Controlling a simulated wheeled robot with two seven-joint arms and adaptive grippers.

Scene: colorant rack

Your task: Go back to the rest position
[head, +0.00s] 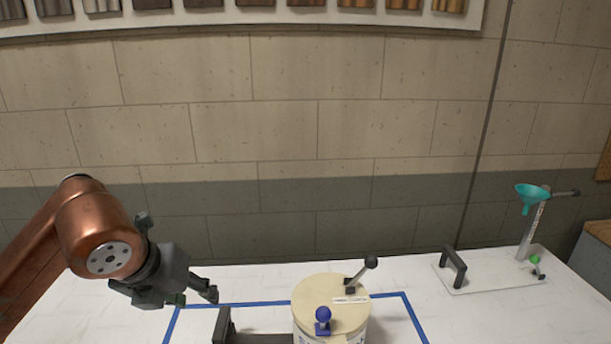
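My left gripper (197,297) hangs over the left part of the white table (250,276) at the end of my copper-coloured arm. Its dark fingers look spread apart, with nothing visible between them. It is left of a cream-lidded canister (328,298) and clear of it. The canister has a black lever (362,272) and a blue knob (323,318) on top; its lower part is cut off by the picture's bottom edge. My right gripper is not in view.
Blue tape (415,318) marks an area around the canister. A black handle-like part (223,326) stands left of it. At right, a plate with a black handle (453,267) and a stand holding a teal funnel (531,195) sits on the table. A colour rack (240,14) hangs on the wall.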

